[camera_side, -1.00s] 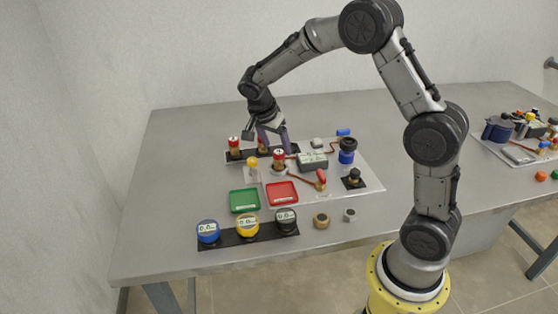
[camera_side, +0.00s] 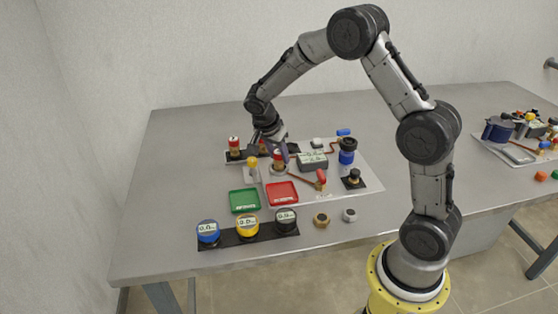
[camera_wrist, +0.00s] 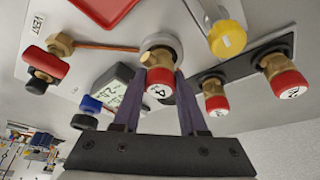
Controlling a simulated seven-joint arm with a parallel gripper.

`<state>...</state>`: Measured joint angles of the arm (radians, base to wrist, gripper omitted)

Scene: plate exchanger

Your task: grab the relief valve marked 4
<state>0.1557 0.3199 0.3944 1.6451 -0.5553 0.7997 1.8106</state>
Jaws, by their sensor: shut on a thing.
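The relief valve marked 4 (camera_wrist: 160,86), a brass body with a red cap and a white top label, stands upright in a round metal seat (camera_wrist: 164,42) on the pale panel. My gripper (camera_wrist: 157,78) is shut on it, one finger on each side of the valve. In the side view the valve (camera_side: 278,158) shows in front of my gripper (camera_side: 275,152), low over the panel. Two similar red-capped valves stand in a black rack, one close by (camera_wrist: 215,97) and one farther along (camera_wrist: 287,80); the label on the nearer one is not readable.
A yellow-topped part (camera_side: 252,163) stands close left of the valve. A grey display box (camera_side: 313,160) and a red-handled valve on a copper pipe (camera_side: 321,178) are to the right. Green (camera_side: 243,209) and red (camera_side: 282,202) trays lie in front. The table's left side is clear.

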